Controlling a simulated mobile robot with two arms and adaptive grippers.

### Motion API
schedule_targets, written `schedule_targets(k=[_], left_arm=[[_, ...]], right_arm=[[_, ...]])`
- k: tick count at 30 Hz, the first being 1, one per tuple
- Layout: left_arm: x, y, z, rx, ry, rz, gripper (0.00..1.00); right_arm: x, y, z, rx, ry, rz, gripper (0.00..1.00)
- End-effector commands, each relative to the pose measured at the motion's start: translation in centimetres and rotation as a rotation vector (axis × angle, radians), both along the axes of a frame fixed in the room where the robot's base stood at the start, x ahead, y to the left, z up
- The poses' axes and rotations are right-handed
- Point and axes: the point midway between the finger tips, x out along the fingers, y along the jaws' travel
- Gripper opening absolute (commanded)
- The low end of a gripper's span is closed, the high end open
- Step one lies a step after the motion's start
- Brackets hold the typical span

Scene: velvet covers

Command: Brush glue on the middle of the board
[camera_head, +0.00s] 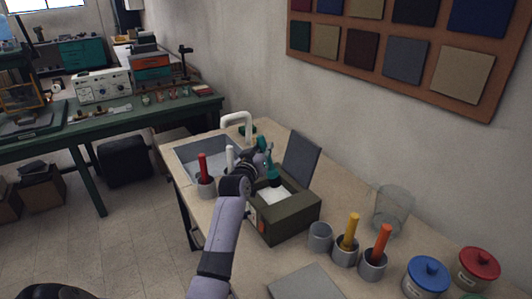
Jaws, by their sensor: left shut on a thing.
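My left gripper (262,163) is shut on a teal-handled brush (267,152). The brush points down over an olive box (286,219), its lower end at the white contents (275,194); whether it touches them I cannot tell. A flat grey board (305,284) lies at the bottom edge of the view, partly cut off. A grey panel (301,156) stands upright behind the box. My right gripper is not in view.
A cup with a red-handled tool (205,186) stands left of the box, near a sink (195,160). Grey cups (320,237), some with yellow and orange handles, stand right of it. A clear glass (392,209), a blue-lidded jar (426,280) and a red-lidded jar (477,268) stand further right.

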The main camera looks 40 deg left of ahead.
Motion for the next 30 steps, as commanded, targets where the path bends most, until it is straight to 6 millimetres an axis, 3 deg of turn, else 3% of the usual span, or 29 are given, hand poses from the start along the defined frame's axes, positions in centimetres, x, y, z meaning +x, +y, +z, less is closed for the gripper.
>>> schedule_targets(k=[11,21,30], left_arm=[[0.2,0.1,-2.3,-0.006,-0.001,0.002,0.00],[0.1,0.1,-5.7,-0.004,-0.001,0.002,0.00],[0.1,0.1,-6.0,-0.004,-0.001,0.002,0.00]], right_arm=[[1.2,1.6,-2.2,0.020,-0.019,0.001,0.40],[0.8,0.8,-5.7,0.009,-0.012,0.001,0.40],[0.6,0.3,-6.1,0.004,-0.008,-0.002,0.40]])
